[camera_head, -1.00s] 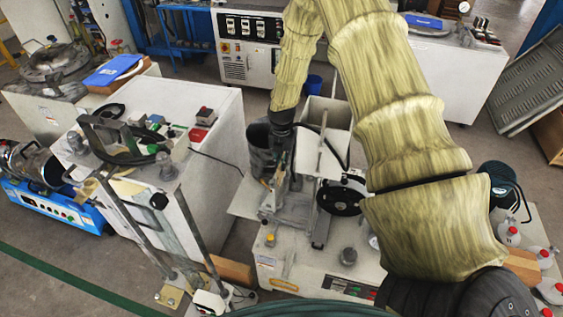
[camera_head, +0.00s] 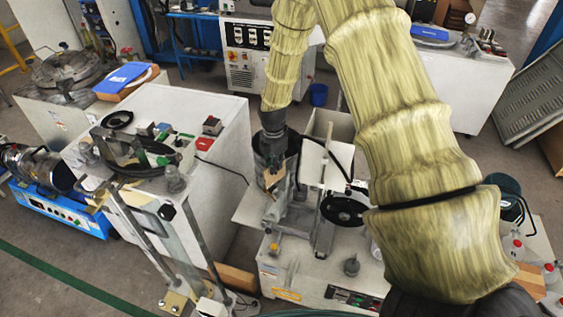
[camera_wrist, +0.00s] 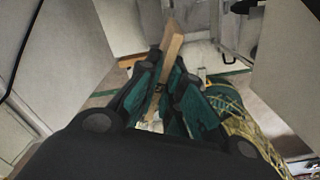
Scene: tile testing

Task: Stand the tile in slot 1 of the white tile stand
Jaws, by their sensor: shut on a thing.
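The tile is a tan, narrow piece (camera_wrist: 168,62), seen nearly edge-on in the wrist view. My gripper (camera_wrist: 158,90) is shut on it, with dark green finger pads on both sides, and the tile sticks out past the fingertips. In the head view my gripper (camera_head: 273,160) points down above the grey-white machine, and a small part of the tile (camera_head: 273,179) shows at its tip. The tile looks clear of the surfaces, but its exact height is hard to tell. I cannot make out the white tile stand or slot 1 in either view.
A white machine (camera_head: 318,278) with a black wheel and upright plates stands close below my gripper. A white cabinet (camera_head: 225,165) with fittings on top stands to the left. A blue bucket (camera_head: 318,95) is on the floor behind. Open floor (camera_head: 40,225) lies at the lower left.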

